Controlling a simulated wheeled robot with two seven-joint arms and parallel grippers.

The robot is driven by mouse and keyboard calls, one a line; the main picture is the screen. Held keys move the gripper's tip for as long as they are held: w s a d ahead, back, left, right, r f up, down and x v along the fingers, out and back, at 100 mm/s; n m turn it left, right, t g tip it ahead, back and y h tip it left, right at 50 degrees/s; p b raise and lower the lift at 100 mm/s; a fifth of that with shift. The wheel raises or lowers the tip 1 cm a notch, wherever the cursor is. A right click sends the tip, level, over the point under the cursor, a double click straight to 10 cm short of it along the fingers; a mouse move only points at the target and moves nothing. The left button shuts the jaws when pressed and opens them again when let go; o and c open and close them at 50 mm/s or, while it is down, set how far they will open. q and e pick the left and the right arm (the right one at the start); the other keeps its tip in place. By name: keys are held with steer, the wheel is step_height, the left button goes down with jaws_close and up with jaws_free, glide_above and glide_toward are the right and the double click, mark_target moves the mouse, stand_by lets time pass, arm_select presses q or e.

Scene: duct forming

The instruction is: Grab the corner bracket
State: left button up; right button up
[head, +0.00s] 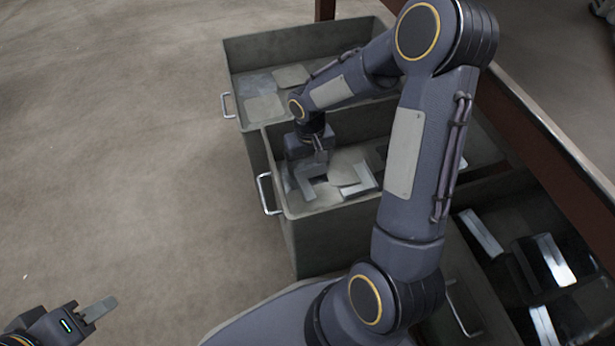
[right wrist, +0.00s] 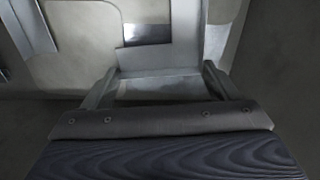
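A light grey L-shaped corner bracket (head: 309,188) lies in the middle bin, at its left end, below my right gripper (head: 310,165). In the right wrist view the bracket (right wrist: 165,57) lies just beyond and between the fingertips of the right gripper (right wrist: 160,72). The two fingers stand wide apart with a gap between them. I cannot tell whether either fingertip touches the bracket. My left gripper (head: 92,312) is at the lower left, far from the bins, with one finger clearly seen and nothing visible in it.
The middle bin (head: 300,245) also holds flat grey plates (head: 345,172) close to the bracket. A bin behind it (head: 290,50) holds more plates, and a bin at the lower right (head: 490,290) holds shiny parts. A reddish-brown beam (head: 545,165) runs along the right. Floor at left is clear.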

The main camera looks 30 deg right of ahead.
steer(key=shift+c, duration=1.2)
